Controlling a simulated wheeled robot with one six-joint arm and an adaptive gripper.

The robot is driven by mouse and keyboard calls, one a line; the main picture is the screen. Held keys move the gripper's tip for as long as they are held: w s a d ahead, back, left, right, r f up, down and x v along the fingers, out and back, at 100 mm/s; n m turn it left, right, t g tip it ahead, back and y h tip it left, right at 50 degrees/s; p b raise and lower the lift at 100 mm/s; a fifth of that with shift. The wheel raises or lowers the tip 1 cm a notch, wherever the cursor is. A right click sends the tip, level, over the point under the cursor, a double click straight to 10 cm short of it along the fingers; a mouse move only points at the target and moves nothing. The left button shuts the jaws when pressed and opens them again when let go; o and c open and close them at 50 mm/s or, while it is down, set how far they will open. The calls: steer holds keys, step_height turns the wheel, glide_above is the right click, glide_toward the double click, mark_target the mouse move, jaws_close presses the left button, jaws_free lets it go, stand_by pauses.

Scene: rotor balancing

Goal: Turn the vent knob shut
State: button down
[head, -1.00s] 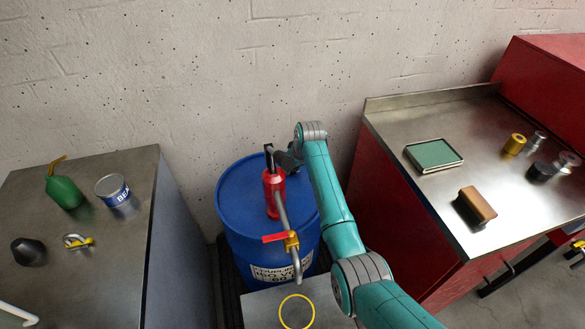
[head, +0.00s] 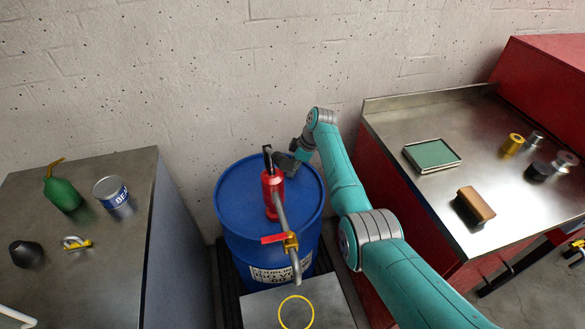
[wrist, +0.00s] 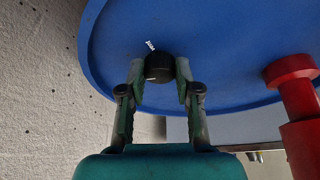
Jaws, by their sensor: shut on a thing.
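The vent knob (wrist: 158,67) is a small black ribbed cap on the blue drum's top, near the rim, in the wrist view. A small white marking lies beside it. My gripper (wrist: 160,84) has one finger on each side of the knob and is shut on it. In the head view my gripper (head: 290,158) is over the back of the blue drum (head: 232,197), behind the red pump, and the knob is hidden there.
A red pump (head: 272,185) with a grey spout and red-handled tap stands on the drum; its body also shows in the wrist view (wrist: 292,85). A concrete wall (head: 200,80) is close behind. Metal benches stand left (head: 130,230) and right (head: 400,115).

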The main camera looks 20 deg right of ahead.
steer(key=shift+w+n+g, duration=0.1)
steer(key=shift+n+g, duration=0.2)
steer(key=shift+n, duration=0.6)
steer(key=c, duration=0.8)
jaws_free()
steer(key=w+v, duration=0.1)
steer(key=v, duration=1.1)
steer(key=shift+s, duration=0.45)
steer(key=shift+d+f, duration=0.1)
